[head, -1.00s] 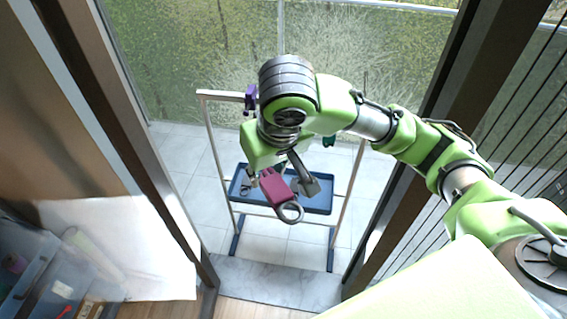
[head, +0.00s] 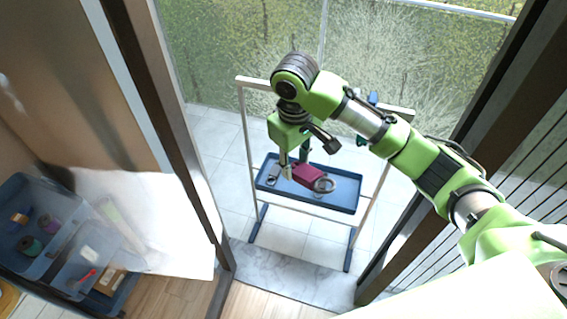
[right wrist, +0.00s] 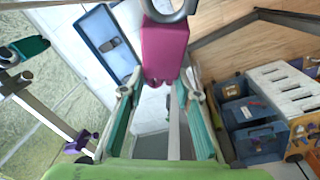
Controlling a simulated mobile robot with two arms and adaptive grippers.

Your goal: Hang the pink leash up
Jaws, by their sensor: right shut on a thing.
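The pink leash, a dark pink block with a grey ring at one end (head: 308,176), is held in my right gripper (head: 290,166). In the right wrist view the leash (right wrist: 164,48) sits at the fingertips of the right gripper (right wrist: 160,86), its ring pointing away from the palm. In the head view the leash shows in front of the rack's blue tray; its height above the tray is hard to tell. The metal rack (head: 242,115) stands beyond the doorway; my right arm hides much of its top bar. My left gripper is out of view.
The blue tray (head: 335,205) has a grey object (head: 272,174) at its left. Dark door frames (head: 185,140) flank the opening. Storage bins (head: 28,190) stand at lower left. In the right wrist view, green (right wrist: 30,47) and purple (right wrist: 80,141) items are on the rack's bar.

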